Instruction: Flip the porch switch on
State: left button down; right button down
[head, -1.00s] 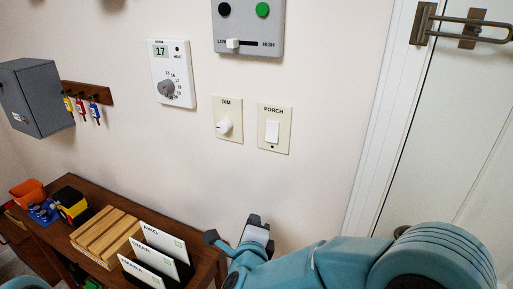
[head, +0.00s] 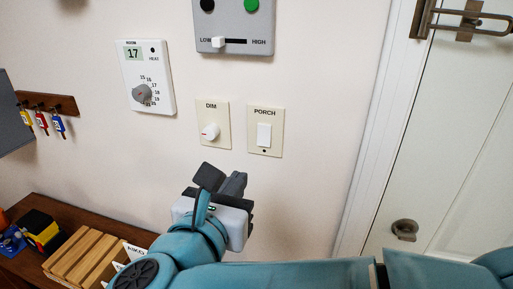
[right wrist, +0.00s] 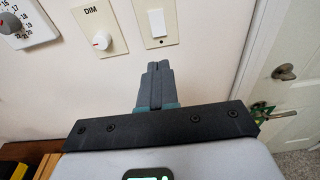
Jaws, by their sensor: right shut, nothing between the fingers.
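The porch switch (head: 264,134) is a white rocker on a cream plate labelled PORCH, on the wall right of the DIM knob. A small dark dot shows on the plate below the rocker. The switch also shows in the right wrist view (right wrist: 157,23), just beyond the fingertips. My right gripper (head: 236,180) is shut and empty, below and slightly left of the switch plate, apart from the rocker. Its closed fingers show in the right wrist view (right wrist: 158,68), pointing up toward the plate. My left gripper is not in view.
The DIM knob (head: 210,131) sits close left of the switch. A thermostat (head: 147,78) and a grey slider panel (head: 234,28) are above. A door (head: 455,140) with handle is at right. A wooden shelf (head: 40,215) with a slatted rack (head: 85,247) is lower left.

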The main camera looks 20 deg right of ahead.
aim_at(263, 143)
jog(key=p+x, duration=0.5)
jog(key=x, duration=0.8)
jog(key=shift+r, duration=0.1)
jog(key=shift+w+d, duration=0.3)
jog(key=shift+w, duration=0.1)
jog(key=b, duration=0.2)
jog(key=f+b, duration=0.1)
jog(key=b, duration=0.1)
jog(key=shift+w+d+f, duration=0.1)
jog(key=shift+w+f, duration=0.05)
jog(key=shift+f, duration=0.15)
jog(key=shift+r+p, duration=0.6)
